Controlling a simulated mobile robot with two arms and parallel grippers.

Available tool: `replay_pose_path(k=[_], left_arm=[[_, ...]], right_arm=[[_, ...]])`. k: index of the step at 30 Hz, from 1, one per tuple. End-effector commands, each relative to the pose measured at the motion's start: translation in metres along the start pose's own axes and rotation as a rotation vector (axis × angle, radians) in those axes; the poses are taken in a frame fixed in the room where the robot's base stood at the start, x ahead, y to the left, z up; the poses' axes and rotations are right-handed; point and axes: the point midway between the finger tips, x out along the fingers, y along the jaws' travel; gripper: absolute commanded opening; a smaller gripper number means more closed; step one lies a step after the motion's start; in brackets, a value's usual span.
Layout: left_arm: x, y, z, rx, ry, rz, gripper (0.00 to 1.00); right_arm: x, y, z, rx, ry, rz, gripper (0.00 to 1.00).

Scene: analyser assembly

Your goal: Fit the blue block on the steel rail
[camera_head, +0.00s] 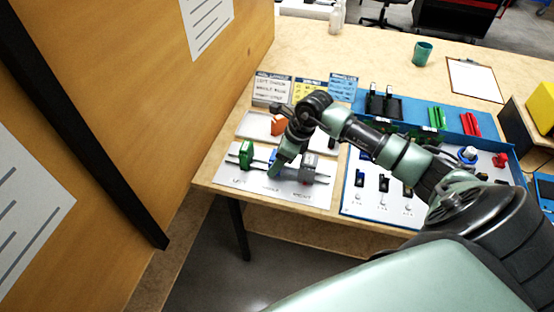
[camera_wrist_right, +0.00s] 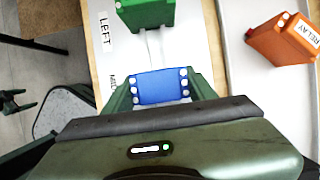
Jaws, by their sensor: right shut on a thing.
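My right gripper (camera_head: 274,170) reaches over the grey plate (camera_head: 240,180) on the bench. In the right wrist view it is shut on the blue block (camera_wrist_right: 158,87), with a finger at each side. The steel rail (camera_head: 321,179) runs across the plate. A green block (camera_head: 246,153) sits on its left part, and a grey block (camera_head: 308,167) sits toward its right end. The blue block is over the middle part, between these two. Whether it touches the rail is hidden. The green block also shows in the right wrist view (camera_wrist_right: 147,11). My left gripper is not in view.
An orange relay block (camera_head: 278,124) lies in a pale tray (camera_head: 251,127) behind the plate. A blue-edged panel (camera_head: 345,202) with switches stands to the right. Label cards (camera_head: 272,89) stand at the back. A tall wooden wall (camera_head: 130,80) bounds the left.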

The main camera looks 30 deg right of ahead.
Motion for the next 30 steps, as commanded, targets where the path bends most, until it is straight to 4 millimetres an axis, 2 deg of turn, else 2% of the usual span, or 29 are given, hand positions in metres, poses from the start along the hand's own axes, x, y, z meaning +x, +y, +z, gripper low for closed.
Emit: replay_pose_path(k=[30], left_arm=[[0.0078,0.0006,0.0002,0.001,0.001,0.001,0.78]], right_arm=[[0.0080,0.0000,-0.0034,0.000,0.000,0.000,0.14]])
